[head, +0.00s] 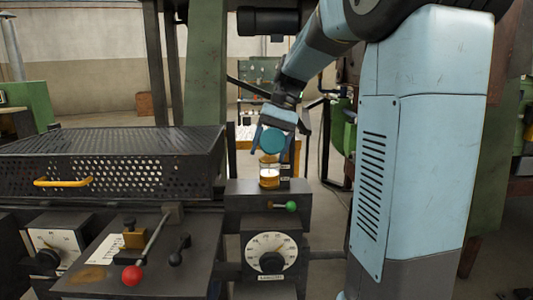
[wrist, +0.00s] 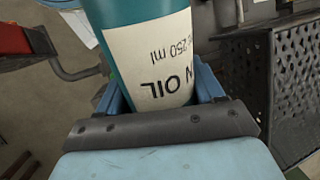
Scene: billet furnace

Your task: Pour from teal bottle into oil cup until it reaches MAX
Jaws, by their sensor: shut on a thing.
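My gripper (head: 272,145) is shut on the teal bottle (head: 272,140), whose round teal end faces the head camera, so it is tipped well over. In the wrist view the teal bottle (wrist: 116,15) shows a cream label with "OIL" and "250 ml", held between the blue fingers. The oil cup (head: 269,177) stands just below the bottle on the dark machine block. It is clear, with amber liquid in its lower part and a pale band above. The bottle's mouth is hidden, and I cannot tell whether liquid is flowing. The MAX mark is too small to read.
A perforated black cover (head: 110,160) with a yellow handle (head: 62,182) stands left of the cup. A green-knobbed lever (head: 290,206) and a dial (head: 270,255) are below the cup. A red-knobbed lever (head: 132,275) is at the front left.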

